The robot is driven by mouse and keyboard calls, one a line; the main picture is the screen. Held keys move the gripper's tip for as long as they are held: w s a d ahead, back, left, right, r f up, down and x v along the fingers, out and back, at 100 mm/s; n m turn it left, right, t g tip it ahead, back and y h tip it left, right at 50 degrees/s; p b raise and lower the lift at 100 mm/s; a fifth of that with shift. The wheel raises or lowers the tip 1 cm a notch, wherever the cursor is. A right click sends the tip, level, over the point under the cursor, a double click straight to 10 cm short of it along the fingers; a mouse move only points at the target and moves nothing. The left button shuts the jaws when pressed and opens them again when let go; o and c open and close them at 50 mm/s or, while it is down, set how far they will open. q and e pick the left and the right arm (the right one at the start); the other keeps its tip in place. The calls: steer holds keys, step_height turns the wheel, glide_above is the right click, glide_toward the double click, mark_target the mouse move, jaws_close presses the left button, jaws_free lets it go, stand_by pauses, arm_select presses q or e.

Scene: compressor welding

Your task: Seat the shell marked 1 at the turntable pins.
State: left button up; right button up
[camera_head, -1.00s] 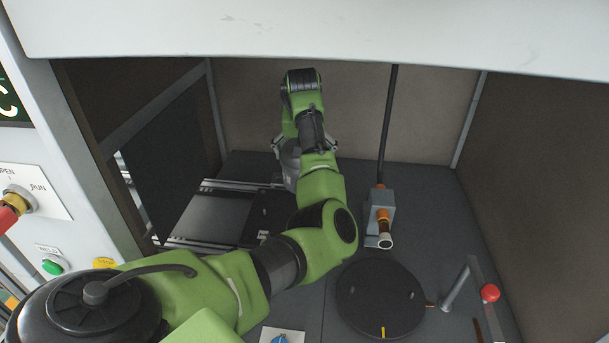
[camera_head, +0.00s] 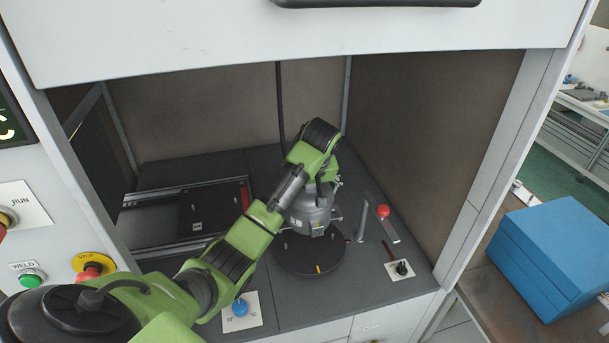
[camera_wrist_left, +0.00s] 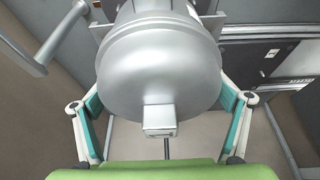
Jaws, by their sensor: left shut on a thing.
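The grey metal shell (camera_head: 309,214) is over the far part of the black round turntable (camera_head: 305,262) in the head view. My left gripper (camera_head: 322,190) is shut on it, with the arm reaching in from the left. In the left wrist view the rounded silver shell (camera_wrist_left: 160,68) fills the upper middle, with a small square block on its near side. The fingers of my left gripper (camera_wrist_left: 158,50) flank it on both sides. I cannot tell whether the shell touches the turntable. The pins are mostly hidden, and no mark 1 is legible. My right gripper is out of view.
A red-knobbed lever (camera_head: 383,211) stands close right of the turntable. A rail fixture with a dark plate (camera_head: 207,207) lies to the left. A blue knob (camera_head: 240,308) and a small black switch (camera_head: 402,268) sit near the front edge. The cell's walls enclose the sides.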

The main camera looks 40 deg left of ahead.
arm_select(q)
steer(key=shift+d+f, duration=0.1)
steer(key=shift+f, duration=0.1)
steer(key=shift+w, duration=0.1)
steer(key=shift+f+b, duration=0.45)
steer(key=shift+f, duration=2.55)
steer(key=shift+d+p, duration=0.1)
steer(key=shift+p, duration=0.4)
